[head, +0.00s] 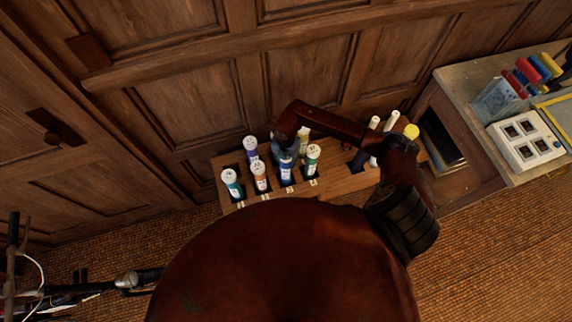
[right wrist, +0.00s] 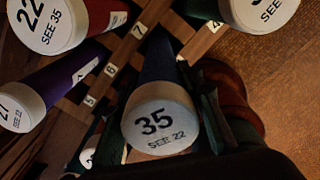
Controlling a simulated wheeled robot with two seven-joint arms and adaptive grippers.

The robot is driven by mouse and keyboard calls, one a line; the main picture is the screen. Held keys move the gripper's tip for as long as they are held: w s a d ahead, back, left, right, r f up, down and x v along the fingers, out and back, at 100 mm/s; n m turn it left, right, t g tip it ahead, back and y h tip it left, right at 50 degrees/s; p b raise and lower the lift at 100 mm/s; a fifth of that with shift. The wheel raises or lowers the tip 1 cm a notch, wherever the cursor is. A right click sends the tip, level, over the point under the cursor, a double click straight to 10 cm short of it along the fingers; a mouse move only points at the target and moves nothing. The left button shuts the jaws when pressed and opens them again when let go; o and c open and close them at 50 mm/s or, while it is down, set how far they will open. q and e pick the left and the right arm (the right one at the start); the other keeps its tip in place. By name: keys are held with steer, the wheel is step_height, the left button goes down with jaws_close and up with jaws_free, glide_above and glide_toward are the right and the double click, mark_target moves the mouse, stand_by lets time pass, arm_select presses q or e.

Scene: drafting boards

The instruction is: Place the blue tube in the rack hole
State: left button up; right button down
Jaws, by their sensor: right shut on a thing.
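The blue tube (right wrist: 158,62) has a white cap marked 35. In the right wrist view, my right gripper (right wrist: 162,112) is shut on it, with a finger on each side near the cap. In the head view, my right gripper (head: 287,142) reaches from the right over the wooden rack (head: 335,180). A blue tube with a white label (head: 287,174) shows just below the gripper, among the other tubes. The rack, with numbered slots, also shows in the right wrist view (right wrist: 122,52). The tube's lower end is hidden, so I cannot tell how deep it sits. My left gripper is out of view.
Several capped tubes crowd the rack, including a teal one (head: 232,184), an orange one (head: 260,178) and a green one (head: 312,160). White-capped tubes (head: 374,123) stand at its right. A wooden panelled wall (head: 190,100) is close behind. A bench (head: 455,80) stands right.

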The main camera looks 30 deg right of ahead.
steer(key=shift+f, duration=1.6)
steer(key=shift+f, duration=0.15)
steer(key=c, duration=1.3)
jaws_free()
step_height(320, 180, up, 12)
steer(key=shift+r, duration=0.2)
